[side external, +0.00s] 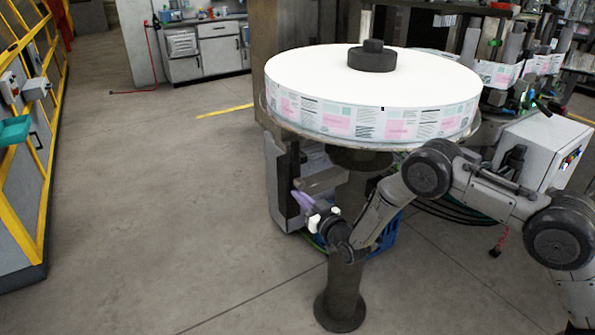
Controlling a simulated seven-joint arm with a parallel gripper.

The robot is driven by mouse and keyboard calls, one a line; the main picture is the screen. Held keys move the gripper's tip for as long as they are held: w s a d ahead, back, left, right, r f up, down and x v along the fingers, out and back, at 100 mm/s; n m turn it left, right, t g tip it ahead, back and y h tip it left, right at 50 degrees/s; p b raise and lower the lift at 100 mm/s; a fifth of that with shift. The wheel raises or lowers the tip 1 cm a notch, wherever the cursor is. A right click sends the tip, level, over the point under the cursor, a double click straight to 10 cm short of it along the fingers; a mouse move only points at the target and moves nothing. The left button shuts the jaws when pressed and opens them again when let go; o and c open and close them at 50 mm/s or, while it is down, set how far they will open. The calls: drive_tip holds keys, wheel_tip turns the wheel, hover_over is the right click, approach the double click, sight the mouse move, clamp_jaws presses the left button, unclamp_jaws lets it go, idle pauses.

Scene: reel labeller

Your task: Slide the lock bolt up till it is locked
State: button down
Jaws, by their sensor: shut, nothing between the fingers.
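The reel (372,75) of printed labels lies flat on a round plate on top of a dark post (345,285). A dark hub (372,56) sits at its centre. My gripper (314,217) is below the reel's left part, in front of the post and a grey housing. It is shut and empty, small and partly turned away. A small purple piece (302,201) shows just above and left of the gripper; I cannot tell whether they touch. I cannot pick out the lock bolt for certain, nor its position.
A grey box (541,150) and machinery stand at right. Yellow-framed guarding (40,150) lines the left. The floor between is clear.

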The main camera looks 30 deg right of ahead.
drive_tip(key=shift+r, duration=1.2)
drive_tip(key=shift+f, duration=0.2)
drive_tip(key=shift+f, duration=1.35)
drive_tip(key=shift+d, duration=0.1)
